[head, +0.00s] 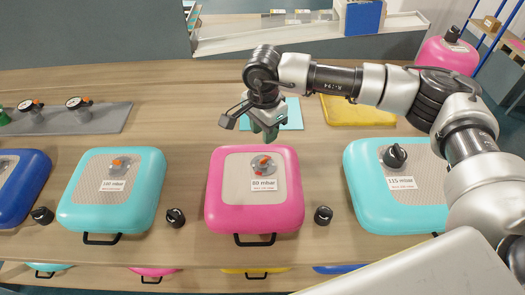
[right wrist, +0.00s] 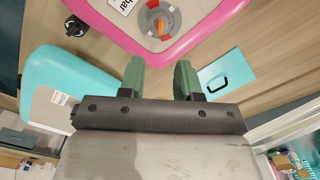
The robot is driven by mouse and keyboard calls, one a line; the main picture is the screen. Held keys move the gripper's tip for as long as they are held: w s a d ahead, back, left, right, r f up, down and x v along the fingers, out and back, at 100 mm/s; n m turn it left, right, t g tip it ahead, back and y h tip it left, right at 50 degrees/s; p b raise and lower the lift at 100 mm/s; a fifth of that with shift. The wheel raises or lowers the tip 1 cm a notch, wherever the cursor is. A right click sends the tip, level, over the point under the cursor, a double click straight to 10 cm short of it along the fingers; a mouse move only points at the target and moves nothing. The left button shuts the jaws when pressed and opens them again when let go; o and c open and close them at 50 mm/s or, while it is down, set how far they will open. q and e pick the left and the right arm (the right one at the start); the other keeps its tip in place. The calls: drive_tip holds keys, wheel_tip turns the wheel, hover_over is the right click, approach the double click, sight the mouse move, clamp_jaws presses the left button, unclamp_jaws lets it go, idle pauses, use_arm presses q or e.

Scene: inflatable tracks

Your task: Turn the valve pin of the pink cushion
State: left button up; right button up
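The pink cushion (head: 222,205) lies on the wooden table, with a black handle on its front edge and an 80 mbar label on its grey top panel. Its round valve with an orange-red pin (head: 263,161) is near the panel's back edge. The valve also shows at the top of the right wrist view (right wrist: 157,19). My right gripper (head: 265,134) is just behind the cushion's back edge, pointing down. Its green fingers are apart and empty in the right wrist view (right wrist: 160,74), clear of the valve. My left gripper is not in view.
Turquoise cushions stand left (head: 80,205) and right (head: 365,205); the right one has a black cap (head: 395,156) on its valve. Loose black caps lie left (head: 175,217) and right (head: 323,215) of the pink cushion.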

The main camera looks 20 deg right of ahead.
sight(264, 159)
wheel_tip(264, 159, down, 10)
drive_tip(key=p, duration=0.2)
drive_tip(key=shift+a+r+p, duration=0.1)
drive_tip(key=shift+r+p, duration=0.15)
drive_tip(key=shift+p, duration=0.1)
clamp_jaws()
